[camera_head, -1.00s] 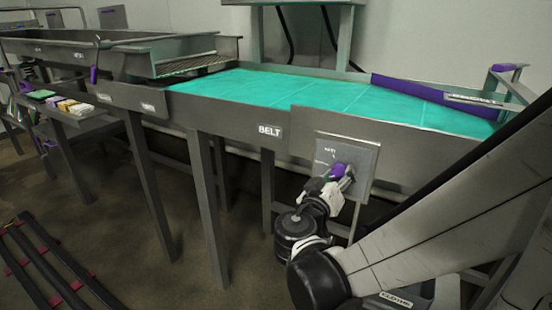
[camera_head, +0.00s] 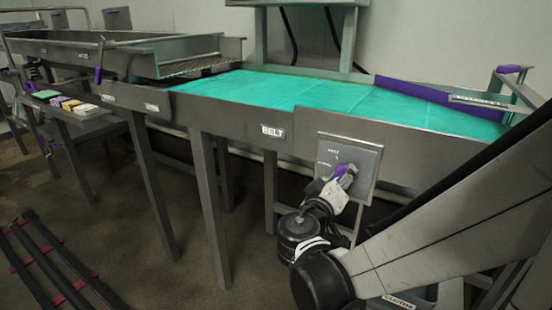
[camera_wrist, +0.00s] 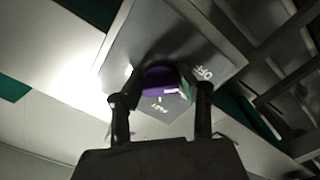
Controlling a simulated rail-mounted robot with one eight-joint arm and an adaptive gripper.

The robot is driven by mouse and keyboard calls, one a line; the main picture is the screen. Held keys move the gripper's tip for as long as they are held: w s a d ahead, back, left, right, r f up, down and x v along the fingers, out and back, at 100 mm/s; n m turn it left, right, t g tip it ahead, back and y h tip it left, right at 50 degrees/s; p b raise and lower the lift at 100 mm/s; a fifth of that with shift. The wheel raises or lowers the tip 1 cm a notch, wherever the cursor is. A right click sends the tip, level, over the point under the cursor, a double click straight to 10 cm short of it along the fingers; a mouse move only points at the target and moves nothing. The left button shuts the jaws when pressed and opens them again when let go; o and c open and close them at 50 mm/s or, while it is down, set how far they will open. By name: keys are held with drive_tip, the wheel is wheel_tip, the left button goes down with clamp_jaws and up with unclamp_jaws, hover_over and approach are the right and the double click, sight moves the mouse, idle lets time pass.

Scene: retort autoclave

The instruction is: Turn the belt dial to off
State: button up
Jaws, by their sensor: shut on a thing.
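The belt dial is a purple knob (camera_head: 341,170) on a grey square panel (camera_head: 366,157) on the front of the conveyor, right of the "BELT" label (camera_head: 272,131). My gripper (camera_head: 342,179) is at the panel, shut on the dial. In the wrist view, the purple dial (camera_wrist: 162,80) sits between my two fingers (camera_wrist: 161,104) and carries a small white mark. Around it the panel (camera_wrist: 145,42) shows an "OFF" label at the right and another label below, both turned over in this view. My gripper hides part of the dial in the head view.
The conveyor's green belt (camera_head: 310,95) runs above the panel and looks empty. Conveyor legs (camera_head: 210,210) stand left of my arm. A side shelf (camera_head: 85,112) with small coloured items is at the far left. A dark rack (camera_head: 45,265) lies on the floor at lower left.

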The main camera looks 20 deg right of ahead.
drive_tip(key=o, duration=1.1)
drive_tip(key=shift+o, duration=0.2)
drive_tip(key=shift+s+a, duration=0.1)
drive_tip(key=v, duration=1.1)
drive_tip(key=shift+s+a, duration=0.25)
drive_tip(key=shift+a, duration=0.05)
wheel_tip(320, 180, down, 7)
drive_tip(key=s+d+n+g+y, duration=0.1)
drive_tip(key=s+d+g+y, duration=0.1)
drive_tip(key=g+y, duration=0.3)
drive_tip(key=s+a+y, duration=0.4)
drive_tip(key=a+y, duration=0.2)
drive_tip(key=y, duration=0.1)
wheel_tip(320, 180, up, 16)
drive_tip(key=a+y+p, duration=0.1)
drive_tip(key=a+p, duration=0.1)
drive_tip(key=p, duration=1.2)
drive_tip(key=shift+s+t+y, duration=0.3)
drive_tip(key=shift+s+y, duration=0.05)
drive_tip(key=shift+y, duration=0.05)
